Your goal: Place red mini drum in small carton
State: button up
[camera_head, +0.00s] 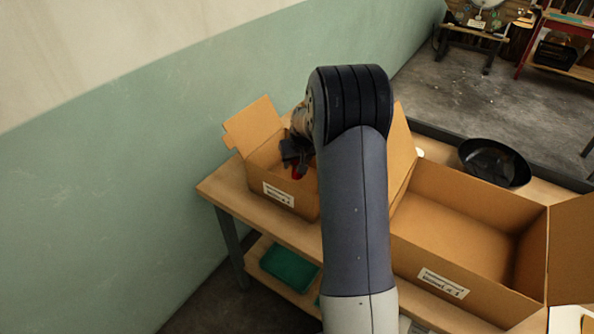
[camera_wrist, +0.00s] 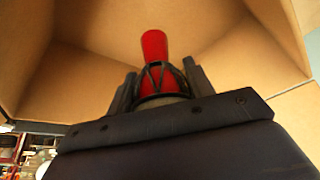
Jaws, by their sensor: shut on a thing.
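The red mini drum (camera_wrist: 155,50) is between the fingers of my gripper (camera_wrist: 160,90) in the wrist view. Its red narrow end points away from the gripper, and dark cords wrap its wider part. My gripper is shut on it. In the head view, my gripper (camera_head: 296,153) is at the opening of the small carton (camera_head: 262,181), with a bit of red showing just below it. The carton's cardboard walls fill the wrist view around the drum. My arm hides the carton's right side. I cannot tell whether the drum touches the carton's floor.
A larger open carton (camera_head: 435,274) stands to the right on the same wooden table (camera_head: 226,192). A black pan (camera_head: 494,162) lies behind it. The small carton's flaps stand open. A green bin (camera_head: 289,266) sits on the lower shelf. A wall is at the left.

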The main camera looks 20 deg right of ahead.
jog(key=shift+f, duration=1.85)
jog(key=shift+f, duration=0.25)
jog(key=o, duration=1)
jog(key=shift+r, duration=0.1)
jog(key=shift+r, duration=0.1)
jog(key=shift+r, duration=0.2)
jog(key=v, duration=1.1)
jog(key=shift+s+r, duration=0.2)
jog(key=shift+r, duration=0.15)
